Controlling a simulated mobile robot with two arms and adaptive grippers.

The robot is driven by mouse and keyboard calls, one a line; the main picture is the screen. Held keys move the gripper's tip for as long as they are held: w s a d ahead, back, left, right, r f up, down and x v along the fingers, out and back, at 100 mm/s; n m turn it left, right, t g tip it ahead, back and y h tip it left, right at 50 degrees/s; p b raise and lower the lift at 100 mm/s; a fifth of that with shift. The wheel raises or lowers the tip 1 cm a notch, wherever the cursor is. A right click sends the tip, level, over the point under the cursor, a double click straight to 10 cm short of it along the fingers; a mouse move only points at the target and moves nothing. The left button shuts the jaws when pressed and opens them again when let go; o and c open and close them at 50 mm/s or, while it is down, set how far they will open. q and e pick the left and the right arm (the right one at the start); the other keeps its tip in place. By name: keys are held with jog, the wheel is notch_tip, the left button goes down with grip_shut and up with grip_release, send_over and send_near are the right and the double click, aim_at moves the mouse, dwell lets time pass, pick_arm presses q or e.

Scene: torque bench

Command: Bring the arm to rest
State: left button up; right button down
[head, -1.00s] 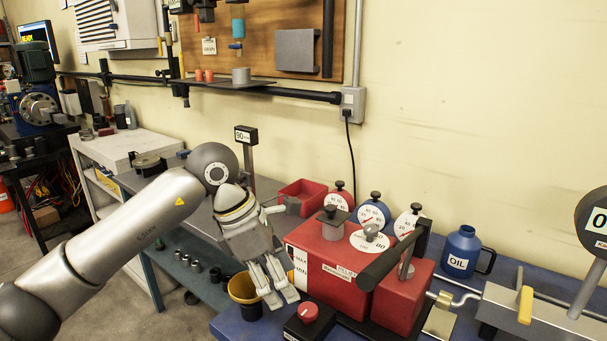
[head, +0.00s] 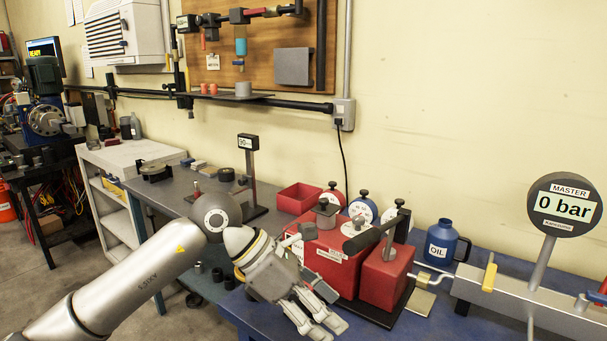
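One arm of mine comes in from the left, and its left gripper (head: 320,327) hangs low in front of the red pump block (head: 335,260). Its fingers point down and to the right, over the front part of the blue bench top (head: 450,318). The fingers look spread a little apart, with nothing seen between them. The gripper's body overlaps the lower left of the red block in the picture; I cannot tell whether they touch. My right gripper is not in view.
A blue oil jug (head: 440,243) stands behind the red block. A round gauge reading 0 bar (head: 564,205) stands at the right above a grey bar (head: 530,298). A red bin (head: 298,198) and a small display post (head: 249,165) stand behind the arm.

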pick_arm(q)
jog(key=s+d+r+n+h, duration=0.5)
jog(key=d+r+n+h, duration=0.2)
jog(key=r+h, duration=0.45)
jog(key=w+a+n+t, duration=0.6)
jog(key=a+n+t, duration=0.2)
jog(key=n+t, duration=0.7)
jog(key=w+a+f+n+t+y, duration=0.2)
jog(key=a+f+n+t+y, duration=0.1)
jog(key=a+f+n+y, duration=1.6)
jog(key=s+a+f+n+g+y, duration=0.2)
jog(key=s+f+n+g, duration=0.65)
jog(key=f, duration=0.65)
jog(key=s+a+f+n+g, duration=0.1)
jog(key=s+f+g, duration=0.25)
jog(key=s, duration=0.55)
jog(key=s+a+f+g, duration=0.15)
jog(key=s+f, duration=0.35)
jog(key=s, duration=0.5)
notch_tip(320, 180, down, 26)
jog(key=d+g, duration=0.1)
jog(key=g, duration=0.1)
jog(key=s+a+f, duration=0.3)
jog(key=s+f, duration=1.2)
jog(key=s, duration=0.2)
jog(key=shift+f+g+h, duration=0.3)
jog(key=shift+g+h, duration=0.05)
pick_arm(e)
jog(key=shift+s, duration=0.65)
